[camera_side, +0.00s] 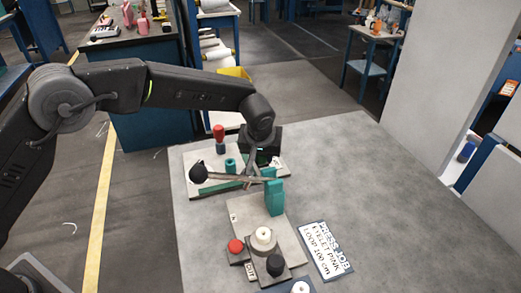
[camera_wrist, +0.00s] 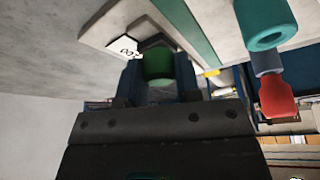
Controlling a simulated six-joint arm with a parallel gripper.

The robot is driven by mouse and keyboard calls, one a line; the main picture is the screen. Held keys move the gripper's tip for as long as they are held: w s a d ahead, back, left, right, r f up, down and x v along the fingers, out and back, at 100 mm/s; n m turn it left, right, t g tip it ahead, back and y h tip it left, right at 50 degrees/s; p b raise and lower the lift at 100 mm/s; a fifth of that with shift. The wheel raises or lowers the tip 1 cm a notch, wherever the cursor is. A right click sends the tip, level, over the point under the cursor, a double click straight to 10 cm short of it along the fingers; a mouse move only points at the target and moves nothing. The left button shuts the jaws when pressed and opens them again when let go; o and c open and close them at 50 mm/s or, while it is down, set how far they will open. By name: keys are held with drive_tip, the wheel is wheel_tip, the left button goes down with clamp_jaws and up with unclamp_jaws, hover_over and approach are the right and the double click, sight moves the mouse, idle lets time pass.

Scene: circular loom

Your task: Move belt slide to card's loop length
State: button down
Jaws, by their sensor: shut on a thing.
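The work card (camera_side: 324,250) lies on the table at the front right in the side view and reads "LOOP 100 cm". The grey belt plate (camera_side: 192,163) carries a green strip (camera_side: 220,188), which also shows in the wrist view (camera_wrist: 190,28). My gripper (camera_side: 256,172) is low over this plate's right end. In the wrist view, my gripper (camera_wrist: 158,78) is shut on a green round knob (camera_wrist: 158,62), which I take as the belt slide. A white label (camera_wrist: 124,48) ending in "00" lies beside it. The slide's base is hidden.
A teal upright block (camera_side: 273,197) stands close in front of my gripper. The front plate holds a red button (camera_side: 236,246), a white spool (camera_side: 263,236) and a black knob (camera_side: 275,265). A red-handled tool (camera_side: 219,132) and teal cylinder (camera_side: 230,165) stand behind. The table's right side is clear.

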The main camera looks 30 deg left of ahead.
drive_tip(key=c, duration=0.8)
unclamp_jaws()
drive_tip(key=shift+s+d, duration=0.15)
drive_tip(key=shift+d, duration=0.05)
drive_tip(key=shift+r, duration=0.35)
drive_tip(key=r, duration=0.2)
drive_tip(key=a+r, duration=0.1)
drive_tip(key=r, duration=0.1)
drive_tip(key=shift+a, duration=0.15)
drive_tip(key=s+a+r, duration=0.1)
drive_tip(key=a+r, duration=0.5)
drive_tip(key=a, duration=0.4)
drive_tip(key=shift+s+a, duration=0.2)
drive_tip(key=shift+s, duration=0.05)
drive_tip(key=shift+r, duration=0.1)
